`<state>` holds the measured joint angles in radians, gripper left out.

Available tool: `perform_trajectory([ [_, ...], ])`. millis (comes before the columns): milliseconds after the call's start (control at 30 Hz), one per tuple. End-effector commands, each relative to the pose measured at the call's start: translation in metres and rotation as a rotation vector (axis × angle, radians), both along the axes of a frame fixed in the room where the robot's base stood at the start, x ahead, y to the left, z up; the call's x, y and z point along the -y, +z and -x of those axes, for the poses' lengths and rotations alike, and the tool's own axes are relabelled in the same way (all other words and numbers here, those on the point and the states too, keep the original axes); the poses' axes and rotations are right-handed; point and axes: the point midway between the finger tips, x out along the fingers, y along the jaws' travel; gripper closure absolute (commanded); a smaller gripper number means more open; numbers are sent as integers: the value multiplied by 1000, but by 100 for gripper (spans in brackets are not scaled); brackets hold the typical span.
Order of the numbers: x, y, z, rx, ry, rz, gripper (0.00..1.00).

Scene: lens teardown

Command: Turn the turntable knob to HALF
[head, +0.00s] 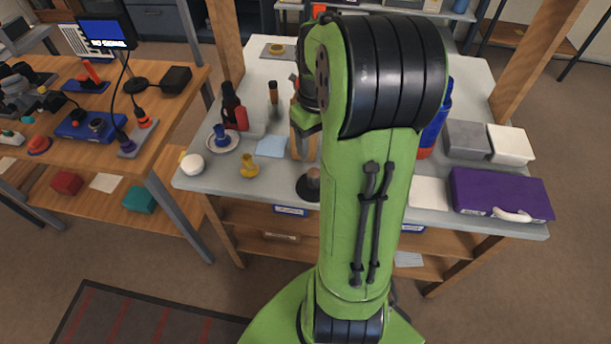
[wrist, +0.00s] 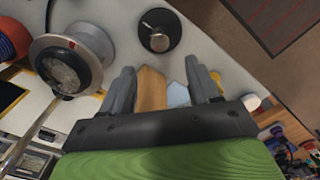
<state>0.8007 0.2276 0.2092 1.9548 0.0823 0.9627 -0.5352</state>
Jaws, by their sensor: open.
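My gripper (wrist: 159,66) is open in the wrist view, with its two grey fingers apart. A tan wooden block (wrist: 152,88) shows between and beyond the fingers; I cannot tell how far below them it is. A round grey stand (wrist: 98,40) with a red mark on its rim and a dark-ringed glassy piece on it is at the left. A black disc with a metallic knob-like post (wrist: 160,40) is at top centre; it also shows in the head view (head: 313,180). I cannot tell which is the turntable, and no HALF label is readable. My arm hides much of the bench in the head view.
On the bench stand a yellow piece (head: 249,168), a blue piece on a saucer (head: 221,134), a white round item (head: 192,164) and dark bottles (head: 232,108). A second table (head: 172,108) stands left.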

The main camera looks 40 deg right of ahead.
Motion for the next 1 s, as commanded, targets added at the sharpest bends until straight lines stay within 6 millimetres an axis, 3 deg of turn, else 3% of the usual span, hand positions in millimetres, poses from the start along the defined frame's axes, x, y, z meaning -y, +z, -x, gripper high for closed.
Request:
perform_trajectory([
  [33, -1, -19, 1, -4, 1, -3, 39],
  [100, -1, -37, 0, -3, 0, -4, 39],
  [433, -1, -113, 0, -3, 0, -3, 39],
  [600, -1, -127, 0, -1, 0, 0, 39],
  [833, -1, -127, 0, 0, 0, 0, 39],
  [867, -1, -127, 0, 0, 0, 0, 40],
  [1000, -1, -127, 0, 0, 0, 0, 62],
])
